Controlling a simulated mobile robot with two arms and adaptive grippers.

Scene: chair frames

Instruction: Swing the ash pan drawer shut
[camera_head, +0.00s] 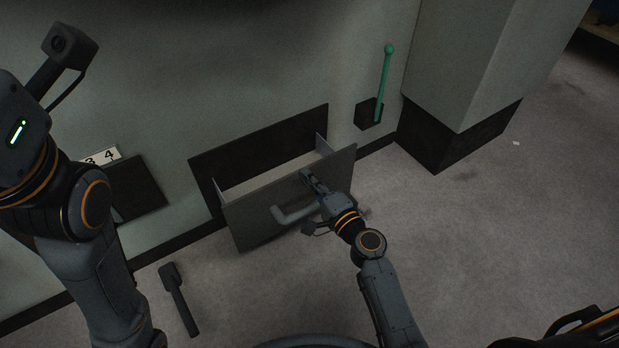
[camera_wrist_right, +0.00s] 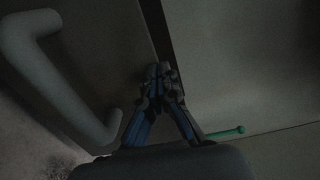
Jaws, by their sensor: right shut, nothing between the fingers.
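The ash pan drawer (camera_head: 250,222) is a grey box with a flat front panel, standing partly out of a dark opening in the wall. Its pale bar handle (camera_head: 290,214) is on the front and also shows in the right wrist view (camera_wrist_right: 58,80). My right gripper (camera_head: 307,177) is shut and empty, with its fingertips at the upper part of the drawer front, right of the handle's left end. In the right wrist view its fingertips (camera_wrist_right: 163,72) are close to the panel's edge; I cannot tell if they touch. The gripper hides part of the handle. My left gripper's fingers are not visible.
A green lever (camera_head: 384,85) stands on the wall right of the drawer. A pillar (camera_head: 460,70) with a dark base juts out at the right. A number plate (camera_head: 103,157) is at the left. A dark long object (camera_head: 180,302) is near the floor.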

